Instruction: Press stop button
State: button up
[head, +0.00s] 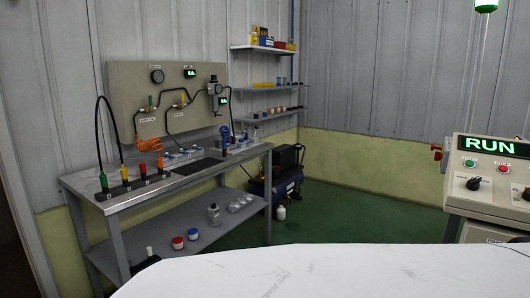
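The control panel (488,185) is at the right edge in the head view, cut off by the frame. Its display (490,146) shows "RUN" in green letters. Below the display, a red button (503,168) sits to the right of a green button (470,162); their small labels are hard to read. A red knob on a yellow base (436,150) sticks out from the panel's left side. Nothing touches the buttons. My gripper is not in view.
A metal workbench (130,202) with pneumatic parts stands at left. A compressor (275,185) is behind it. Wall shelves (262,48) hold small items. The green floor (370,215) between bench and panel is clear. A large white surface (330,275) fills the lower foreground.

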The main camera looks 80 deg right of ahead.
aim_at(502, 168)
jog(key=z, duration=4.1)
